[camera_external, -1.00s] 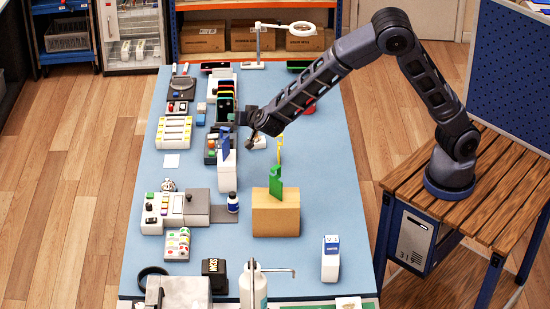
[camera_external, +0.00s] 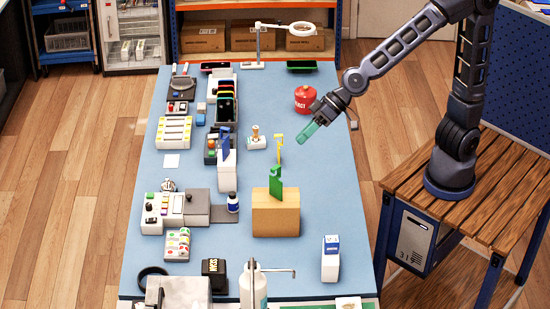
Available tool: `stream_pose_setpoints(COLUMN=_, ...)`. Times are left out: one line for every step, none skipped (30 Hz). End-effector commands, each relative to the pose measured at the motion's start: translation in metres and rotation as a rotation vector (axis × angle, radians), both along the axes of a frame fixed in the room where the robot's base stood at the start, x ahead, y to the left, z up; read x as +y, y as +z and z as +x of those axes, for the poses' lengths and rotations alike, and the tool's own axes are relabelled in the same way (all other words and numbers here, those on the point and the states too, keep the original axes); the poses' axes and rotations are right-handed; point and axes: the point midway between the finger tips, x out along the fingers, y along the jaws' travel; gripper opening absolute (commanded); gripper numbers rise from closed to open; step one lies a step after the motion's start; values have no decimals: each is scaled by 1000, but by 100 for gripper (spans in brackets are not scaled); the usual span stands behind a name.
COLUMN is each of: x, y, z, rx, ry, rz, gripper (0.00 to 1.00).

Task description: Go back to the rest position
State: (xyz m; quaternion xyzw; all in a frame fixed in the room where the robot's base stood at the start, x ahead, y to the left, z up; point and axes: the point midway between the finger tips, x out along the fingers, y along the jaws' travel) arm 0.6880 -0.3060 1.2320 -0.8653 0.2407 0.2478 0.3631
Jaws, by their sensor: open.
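My gripper (camera_external: 307,131) hangs above the right part of the blue table (camera_external: 330,190), in front of and to the right of a red canister (camera_external: 305,98). It is open, with its greenish fingers pointing down and left. I see nothing held between them. My arm reaches up and right from the gripper to its base on a slatted wooden stand (camera_external: 505,190) beside the table.
A cardboard-coloured block (camera_external: 276,216) with a green piece stands mid-table, with a yellow piece (camera_external: 279,149) behind it. A white-and-blue box (camera_external: 330,260) stands at front right. Phones in a rack (camera_external: 226,107) and devices fill the left side. The table's right strip is mostly clear.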

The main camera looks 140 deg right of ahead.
Motion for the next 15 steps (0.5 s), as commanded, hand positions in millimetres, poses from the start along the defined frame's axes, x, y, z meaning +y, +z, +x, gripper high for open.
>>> stream_pose_setpoints(x=23, y=8, z=-9, rx=7, ry=63, rz=-1, gripper=43)
stream_pose_setpoints(x=35, y=11, z=-14, rx=15, ry=99, rz=-2, gripper=43)
stream_pose_setpoints(x=51, y=14, z=-22, rx=28, ry=147, rz=-4, gripper=43)
stream_pose_setpoints(x=63, y=16, z=-28, rx=38, ry=183, rz=-6, gripper=43)
stream_pose_setpoints(x=75, y=18, z=-35, rx=49, ry=218, rz=-9, gripper=43)
stream_pose_setpoints(x=90, y=20, z=-45, rx=64, ry=263, rz=-13, gripper=43)
stream_pose_setpoints(x=101, y=21, z=-53, rx=78, ry=296, rz=-18, gripper=43)
stream_pose_setpoints(x=111, y=23, z=-61, rx=90, ry=329, rz=-24, gripper=43)
stream_pose_setpoints(x=124, y=24, z=-72, rx=109, ry=372, rz=-32, gripper=43)
stream_pose_setpoints(x=134, y=24, z=-81, rx=123, ry=404, rz=-38, gripper=43)
stream_pose_setpoints(x=143, y=25, z=-90, rx=137, ry=433, rz=-46, gripper=43)
stream_pose_setpoints(x=154, y=25, z=-102, rx=158, ry=472, rz=-57, gripper=43)
stream_pose_setpoints(x=162, y=24, z=-112, rx=175, ry=500, rz=-68, gripper=43)
stream_pose_setpoints(x=170, y=24, z=-122, rx=192, ry=529, rz=-79, gripper=43)
stream_pose_setpoints(x=180, y=24, z=-135, rx=215, ry=565, rz=-94, gripper=43)
